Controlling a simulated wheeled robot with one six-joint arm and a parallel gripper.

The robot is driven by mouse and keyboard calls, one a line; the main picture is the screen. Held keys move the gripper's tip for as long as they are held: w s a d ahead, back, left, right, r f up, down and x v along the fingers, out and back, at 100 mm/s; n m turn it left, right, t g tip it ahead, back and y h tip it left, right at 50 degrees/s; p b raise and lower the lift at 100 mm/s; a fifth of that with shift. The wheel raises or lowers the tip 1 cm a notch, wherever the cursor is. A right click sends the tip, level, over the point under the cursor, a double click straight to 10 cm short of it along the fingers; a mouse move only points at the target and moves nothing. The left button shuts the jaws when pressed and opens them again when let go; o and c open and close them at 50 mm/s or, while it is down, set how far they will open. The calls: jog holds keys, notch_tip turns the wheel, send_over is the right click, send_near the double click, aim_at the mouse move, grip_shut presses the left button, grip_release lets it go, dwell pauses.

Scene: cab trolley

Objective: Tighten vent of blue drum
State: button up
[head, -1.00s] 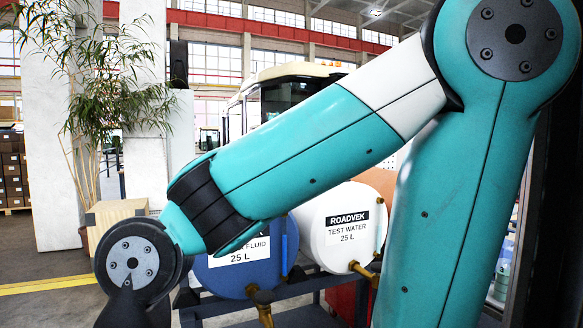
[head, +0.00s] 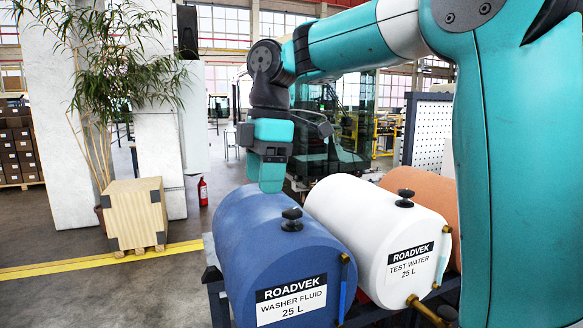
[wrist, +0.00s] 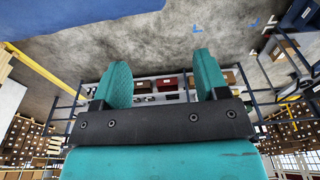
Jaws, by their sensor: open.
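The blue drum (head: 258,262) lies on its side on a dark rack in the head view, labelled ROADVEK WASHER FLUID 25 L. Its vent, a black knob (head: 291,219) on a short stem, stands on top near the labelled front end. My gripper (head: 271,184) hangs fingers down at the drum's far end, up and left of the vent and apart from it. Whether it touches the drum cannot be told. In the wrist view the two teal fingers (wrist: 163,72) are spread with nothing between them. The vent is not recognisable in that view.
A white TEST WATER drum (head: 360,235) with its own black knob (head: 405,197) lies close on the right, with an orange drum (head: 425,185) behind. A wooden crate (head: 136,215) stands on the floor at left. The air above the blue drum's front is clear.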

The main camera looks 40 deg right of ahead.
aim_at(291, 210)
jog(key=w+d+r+n+h+p, duration=0.1)
jog(key=w+d+r+n+p, duration=0.15)
jog(key=d+r, duration=0.6)
jog(key=f+b, duration=1.7)
jog(key=shift+w+a+f, duration=0.15)
jog(key=shift+w, duration=0.05)
jog(key=c, duration=0.9)
